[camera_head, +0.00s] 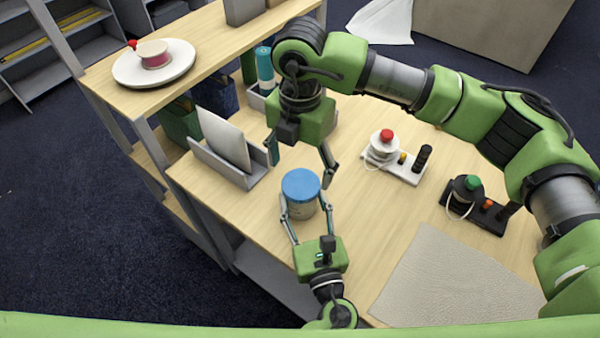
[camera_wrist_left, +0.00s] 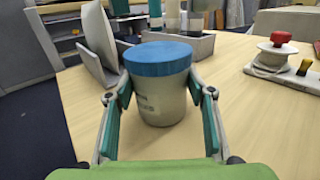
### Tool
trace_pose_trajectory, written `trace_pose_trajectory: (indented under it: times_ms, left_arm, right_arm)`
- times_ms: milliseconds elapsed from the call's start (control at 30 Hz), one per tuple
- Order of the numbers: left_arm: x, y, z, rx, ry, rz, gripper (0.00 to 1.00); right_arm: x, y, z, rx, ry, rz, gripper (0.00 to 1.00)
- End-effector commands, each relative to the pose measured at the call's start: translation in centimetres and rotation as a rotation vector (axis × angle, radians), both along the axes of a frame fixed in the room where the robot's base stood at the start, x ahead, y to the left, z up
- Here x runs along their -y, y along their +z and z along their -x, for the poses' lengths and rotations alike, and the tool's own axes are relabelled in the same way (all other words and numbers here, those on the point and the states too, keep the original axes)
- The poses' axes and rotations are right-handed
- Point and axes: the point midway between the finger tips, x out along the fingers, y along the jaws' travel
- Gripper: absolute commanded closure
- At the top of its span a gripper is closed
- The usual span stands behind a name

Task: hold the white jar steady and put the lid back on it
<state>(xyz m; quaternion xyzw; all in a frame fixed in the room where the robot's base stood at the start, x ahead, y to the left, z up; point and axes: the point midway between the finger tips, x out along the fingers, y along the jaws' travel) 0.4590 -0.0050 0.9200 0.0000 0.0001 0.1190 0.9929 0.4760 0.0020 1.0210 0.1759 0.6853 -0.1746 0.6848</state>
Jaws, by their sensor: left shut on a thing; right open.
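The white jar (camera_head: 303,209) stands upright on the wooden table, its body pale grey with faint print in the left wrist view (camera_wrist_left: 158,103). The blue lid (camera_head: 300,184) sits level on top of the jar, and no gap shows under it in the left wrist view (camera_wrist_left: 157,58). My left gripper (camera_head: 306,205) is shut around the jar body, one finger on each side below the lid. My right gripper (camera_head: 301,160) is open, its fingers spread above and behind the lid, apart from it and holding nothing.
A grey holder with a white panel (camera_head: 224,138) stands left of the jar. A white device with a red knob (camera_head: 383,140) and a black one with a green knob (camera_head: 467,188) stand to the right. A grey mat (camera_head: 450,280) lies at the front right. Wood between jar and mat is clear.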

Motion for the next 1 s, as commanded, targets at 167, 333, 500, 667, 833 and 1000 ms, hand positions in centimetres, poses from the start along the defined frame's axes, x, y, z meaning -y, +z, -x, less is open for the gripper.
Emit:
trace_pose_trajectory:
  times_ms: [167, 333, 500, 667, 833, 1000]
  left_arm:
    - [0.0, 0.0, 0.0, 0.0, 0.0, 0.0, 1.0]
    - [0.0, 0.0, 0.0, 0.0, 0.0, 0.0, 1.0]
    - [0.0, 0.0, 0.0, 0.0, 0.0, 0.0, 1.0]
    - [0.0, 0.0, 0.0, 0.0, 0.0, 0.0, 1.0]
    - [0.0, 0.0, 0.0, 0.0, 0.0, 0.0, 1.0]
    - [0.0, 0.0, 0.0, 0.0, 0.0, 0.0, 1.0]
  right_arm:
    - [0.0, 0.1, 0.0, -0.001, 0.0, 0.0, 0.27]
    - [0.0, 0.1, 0.0, -0.001, 0.017, 0.0, 0.28]
    - [0.0, 0.3, 0.0, 0.0, 0.167, 0.001, 0.28]
    - [0.0, 0.7, -0.1, 0.0, 0.444, 0.0, 0.28]
    - [0.1, 1.2, -0.1, 0.001, 0.765, 0.002, 0.28]
    - [0.1, 1.6, -0.2, 0.001, 1.086, 0.002, 0.28]
